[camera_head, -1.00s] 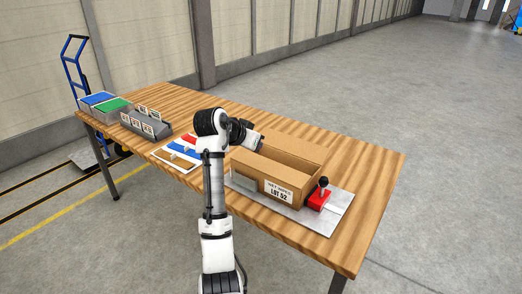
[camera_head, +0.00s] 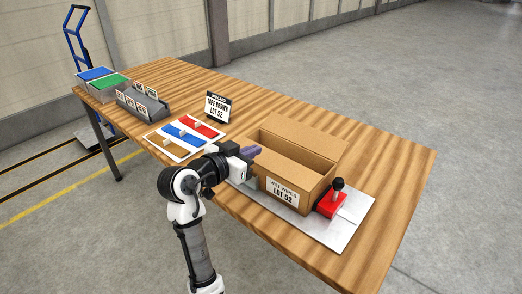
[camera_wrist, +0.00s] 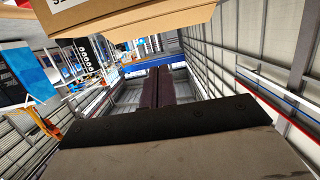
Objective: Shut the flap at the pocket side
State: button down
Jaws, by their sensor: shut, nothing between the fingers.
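An open cardboard box (camera_head: 318,186) with a "LOT 52" label stands on a metal plate (camera_head: 338,238) in the head view. Its top is open and the inside shows; which panel is the pocket-side flap I cannot tell. My gripper (camera_head: 256,151) is shut and empty, with its purple fingertips at the box's left end, near its rim. Whether they touch the cardboard I cannot tell. My gripper hides part of that end. In the wrist view the shut fingers (camera_wrist: 158,72) point away from the camera, and a cardboard edge (camera_wrist: 140,22) spans the top.
A red block with a black knob (camera_head: 338,188) stands at the box's right end. A sign reading "TAPE BROWN LOT 52" (camera_head: 217,106) stands behind coloured strips (camera_head: 185,133). Grey trays (camera_head: 140,100) and blue and green bins are at the far left. The table's right end is clear.

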jog(key=p, duration=0.2)
send_over(272, 160)
jog(key=shift+f, duration=0.85)
notch_tip(272, 160, down, 3)
jog(key=shift+r, duration=0.1)
jog(key=shift+f+p, duration=0.3)
jog(key=shift+f, duration=0.45)
jog(key=shift+f+g+y, duration=0.3)
jog(key=shift+f, duration=0.25)
jog(key=shift+r, duration=0.1)
